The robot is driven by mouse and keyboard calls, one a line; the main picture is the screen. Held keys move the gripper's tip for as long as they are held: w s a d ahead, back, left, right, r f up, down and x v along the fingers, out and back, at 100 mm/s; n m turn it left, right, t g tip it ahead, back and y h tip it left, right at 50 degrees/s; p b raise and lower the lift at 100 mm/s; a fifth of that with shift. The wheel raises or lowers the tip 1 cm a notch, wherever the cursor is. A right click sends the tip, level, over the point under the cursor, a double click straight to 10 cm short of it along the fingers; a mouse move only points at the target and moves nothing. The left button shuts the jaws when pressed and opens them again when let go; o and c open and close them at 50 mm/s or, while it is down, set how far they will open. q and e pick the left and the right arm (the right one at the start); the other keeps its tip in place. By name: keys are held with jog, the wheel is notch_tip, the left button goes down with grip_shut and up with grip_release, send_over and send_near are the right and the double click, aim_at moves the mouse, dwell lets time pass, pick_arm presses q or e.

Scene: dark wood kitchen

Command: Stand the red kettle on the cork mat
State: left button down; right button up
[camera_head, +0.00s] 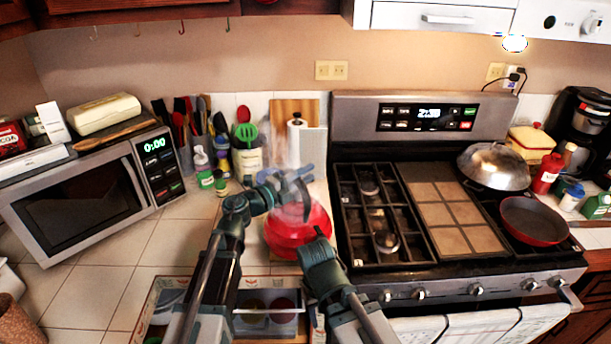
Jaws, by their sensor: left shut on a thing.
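The red kettle (290,232) is upright at the counter's right part, just left of the stove. My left gripper (288,184) is shut on the kettle's dark handle at its top. A tan edge, perhaps the cork mat (269,252), shows at the kettle's lower left; the kettle covers most of that spot. I cannot tell whether the kettle's base touches it or hangs just above. My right gripper (317,252) is in front of the kettle's lower right side, and its fingers are not clear enough to tell open from shut.
The stove (460,262) stands close on the right, with a red pan (534,220) and a metal dome lid (493,164). Utensil holders, bottles and a paper roll (295,140) stand behind the kettle. A microwave (78,201) is at left. Bare tile (150,245) lies between.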

pick_arm(q)
jog(key=shift+f+b, duration=0.45)
jog(key=c, duration=0.5)
grip_release()
jog(key=shift+c, duration=0.2)
jog(key=shift+s, duration=0.1)
jog(key=v, duration=1.3)
jog(key=shift+s+a, duration=0.2)
jog(key=shift+a, duration=0.1)
